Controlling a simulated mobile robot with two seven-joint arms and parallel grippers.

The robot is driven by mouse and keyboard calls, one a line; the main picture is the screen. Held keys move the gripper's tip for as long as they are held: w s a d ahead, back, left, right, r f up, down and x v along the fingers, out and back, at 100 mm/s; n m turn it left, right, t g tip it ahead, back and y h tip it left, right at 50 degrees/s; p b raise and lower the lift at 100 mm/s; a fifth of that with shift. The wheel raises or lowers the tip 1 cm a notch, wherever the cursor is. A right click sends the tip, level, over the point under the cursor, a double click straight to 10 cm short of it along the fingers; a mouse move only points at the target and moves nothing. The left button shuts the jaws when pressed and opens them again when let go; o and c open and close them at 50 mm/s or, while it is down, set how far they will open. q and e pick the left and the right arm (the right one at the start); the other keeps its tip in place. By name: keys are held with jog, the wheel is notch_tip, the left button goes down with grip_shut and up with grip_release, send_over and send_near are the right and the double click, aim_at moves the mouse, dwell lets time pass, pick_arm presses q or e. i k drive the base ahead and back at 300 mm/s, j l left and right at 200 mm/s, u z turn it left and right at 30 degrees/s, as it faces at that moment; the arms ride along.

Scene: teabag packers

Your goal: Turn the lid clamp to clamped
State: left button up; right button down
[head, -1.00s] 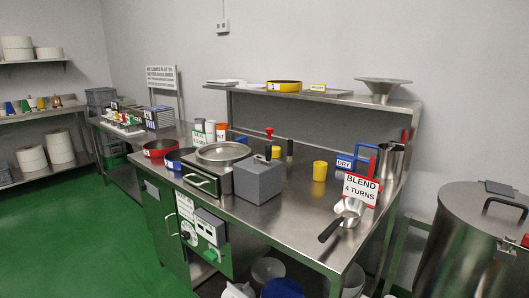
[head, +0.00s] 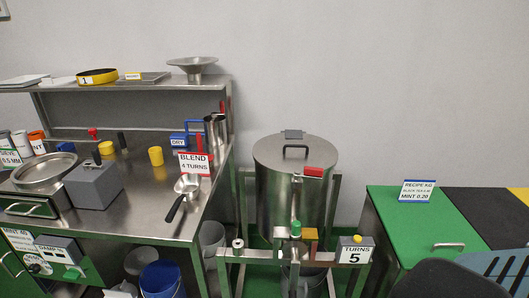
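A steel drum (head: 291,215) with a flat lid (head: 294,150) hangs in a grey frame in the middle of the view. A dark arched handle (head: 295,148) stands on the lid. A red block (head: 313,171) sits at the lid's front right rim and looks like the lid clamp. Its exact setting is too small to tell. Neither of my grippers is in view.
The steel bench (head: 150,215) on the left holds a scoop (head: 187,184), a grey box (head: 94,185) and a BLEND sign (head: 195,163). A counter reading TURNS 5 (head: 354,252) is on the drum frame. A green cabinet (head: 415,228) stands to the right.

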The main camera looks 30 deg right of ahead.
aim_at(313, 173)
jog(key=z, duration=1.4)
jog(key=j+z, duration=0.55)
jog(key=i+j, duration=0.05)
